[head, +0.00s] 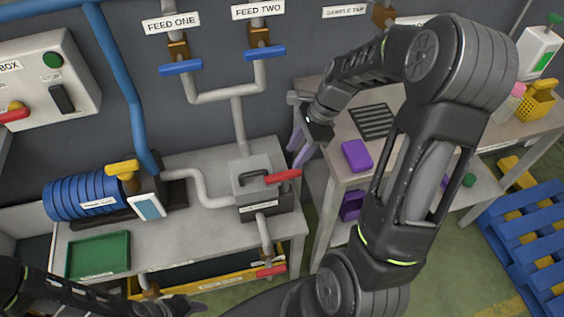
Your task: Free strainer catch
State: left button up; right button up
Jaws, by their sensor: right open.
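The strainer looks to be the grey box (250,165) on the bench at centre, with a label on its front too small to read. A black bar handle stands on its lid. A red lever (283,176), which may be the catch, sticks out to the right across its top. My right gripper (300,148) is open and empty, its purple fingers pointing down, above and to the right of the red lever and apart from it. My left gripper (185,305) is low at the bottom edge, dark and partly shown; its jaws cannot be made out.
Pipes join the strainer to a blue ribbed unit (85,196) and the FEED TWO valve (262,52). A green tray (98,255) lies on the bench's front left. A side table at right holds a purple block (356,155) and black grate (373,121). Blue pallet (530,235) on the floor.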

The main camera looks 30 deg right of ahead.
aim_at(283, 174)
jog(key=shift+p+x, duration=0.3)
jog(key=shift+x, duration=3.65)
jog(key=shift+c, duration=0.4)
jog(key=shift+w, duration=0.1)
grip_shut()
